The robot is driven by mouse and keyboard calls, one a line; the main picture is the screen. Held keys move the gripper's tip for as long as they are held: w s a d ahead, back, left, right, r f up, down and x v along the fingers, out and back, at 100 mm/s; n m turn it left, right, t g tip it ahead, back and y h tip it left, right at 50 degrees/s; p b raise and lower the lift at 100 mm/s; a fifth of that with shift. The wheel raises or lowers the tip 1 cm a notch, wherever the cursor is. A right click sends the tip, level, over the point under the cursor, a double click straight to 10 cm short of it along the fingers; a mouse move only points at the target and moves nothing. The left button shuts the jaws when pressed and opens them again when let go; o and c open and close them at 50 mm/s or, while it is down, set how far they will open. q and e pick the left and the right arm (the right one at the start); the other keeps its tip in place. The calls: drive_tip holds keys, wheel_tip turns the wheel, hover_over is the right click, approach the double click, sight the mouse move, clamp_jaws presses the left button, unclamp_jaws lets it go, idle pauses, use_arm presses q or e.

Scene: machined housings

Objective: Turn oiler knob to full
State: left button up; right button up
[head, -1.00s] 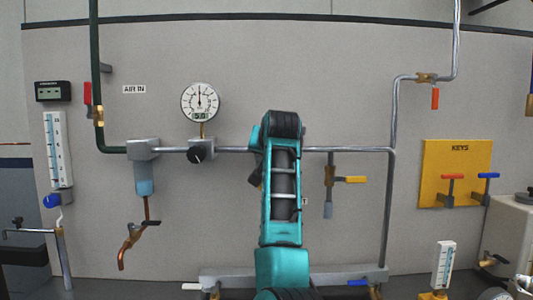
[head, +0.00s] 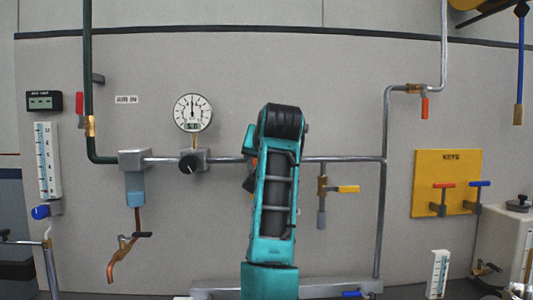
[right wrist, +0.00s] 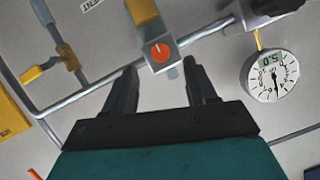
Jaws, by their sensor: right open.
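The oiler knob (right wrist: 159,52) is a round orange-red dial with a white mark, on a grey block (right wrist: 166,66) in the pipe. The block's amber bowl (right wrist: 142,10) shows at the top edge of the right wrist view. My right gripper (right wrist: 160,66) is open, with one finger on either side of the knob in the picture and nothing held. I cannot tell how far the fingertips are from it. My left gripper is not in view.
A black knob (head: 189,163) sits on the pipe left of my arm, below a round gauge (head: 192,113). A yellow-handled valve (head: 346,189) hangs to the right. A yellow KEYS board (head: 447,183) is farther right.

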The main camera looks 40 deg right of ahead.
drive_tip(key=v, duration=0.6)
drive_tip(key=shift+s, duration=0.15)
drive_tip(key=shift+a, duration=0.1)
drive_tip(key=s+a+f+n+g+y, duration=0.1)
drive_tip(key=s+a+f+n+g, duration=0.15)
drive_tip(key=f, duration=1.35)
drive_tip(key=s+a+f+n+g+y, duration=0.1)
drive_tip(key=s+a+f+n, duration=0.2)
drive_tip(key=f, duration=1.3)
drive_tip(key=s+a+f+n+g+y, duration=0.2)
drive_tip(key=s+a+f+g, duration=0.15)
drive_tip(key=s+f, duration=0.75)
drive_tip(key=s+a+f+n+g+y, duration=0.25)
drive_tip(key=s+a+f, duration=0.35)
drive_tip(key=s, duration=0.8)
drive_tip(key=w+a+f+n+t+y, duration=0.1)
drive_tip(key=w+a+f+t, duration=0.1)
drive_tip(key=w+f+t, duration=0.5)
drive_tip(key=shift+w+f+t, duration=0.4)
drive_tip(key=shift+f+t, duration=0.05)
drive_tip(key=shift+f, duration=0.9)
drive_tip(key=shift+a, duration=0.1)
